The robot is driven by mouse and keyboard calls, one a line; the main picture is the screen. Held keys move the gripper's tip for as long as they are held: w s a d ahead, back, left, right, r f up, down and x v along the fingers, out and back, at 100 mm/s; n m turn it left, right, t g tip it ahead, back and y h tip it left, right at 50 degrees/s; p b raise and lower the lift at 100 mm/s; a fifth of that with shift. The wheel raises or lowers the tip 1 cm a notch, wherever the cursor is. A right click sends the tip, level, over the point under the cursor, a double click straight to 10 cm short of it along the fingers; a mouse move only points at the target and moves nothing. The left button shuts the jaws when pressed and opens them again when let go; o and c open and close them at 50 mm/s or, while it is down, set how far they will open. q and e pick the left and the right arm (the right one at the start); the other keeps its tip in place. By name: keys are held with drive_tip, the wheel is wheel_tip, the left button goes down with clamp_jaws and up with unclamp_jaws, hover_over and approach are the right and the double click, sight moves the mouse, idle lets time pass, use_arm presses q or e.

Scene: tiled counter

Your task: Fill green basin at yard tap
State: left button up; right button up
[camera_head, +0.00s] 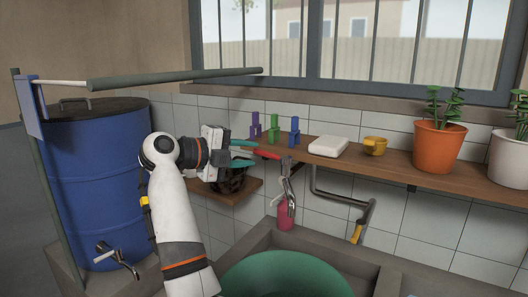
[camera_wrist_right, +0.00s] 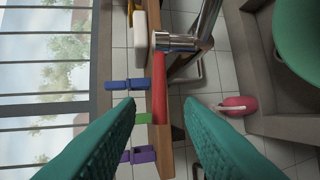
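The green basin (camera_head: 285,275) sits in the grey trough at the bottom of the head view; only part shows. Its rim also shows in the right wrist view (camera_wrist_right: 303,35). The chrome wall tap (camera_head: 291,187) stands above and behind the basin, with a red lever (camera_head: 267,158) pointing left. I see no water running. My right gripper (camera_head: 252,153) is open, its teal fingers pointing at the lever's end. In the right wrist view the lever (camera_wrist_right: 160,90) lies ahead between the fingertips (camera_wrist_right: 160,108); I cannot tell whether they touch it. My left gripper is out of view.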

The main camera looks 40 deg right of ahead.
sight(261, 153)
drive_tip(key=x, duration=0.4)
drive_tip(key=shift+d, duration=0.15)
drive_tip(key=shift+s+d+f, duration=0.1)
drive_tip(key=shift+d, duration=0.45)
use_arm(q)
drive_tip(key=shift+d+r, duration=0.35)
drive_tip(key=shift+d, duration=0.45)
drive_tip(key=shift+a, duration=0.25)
use_arm(e)
clamp_jaws()
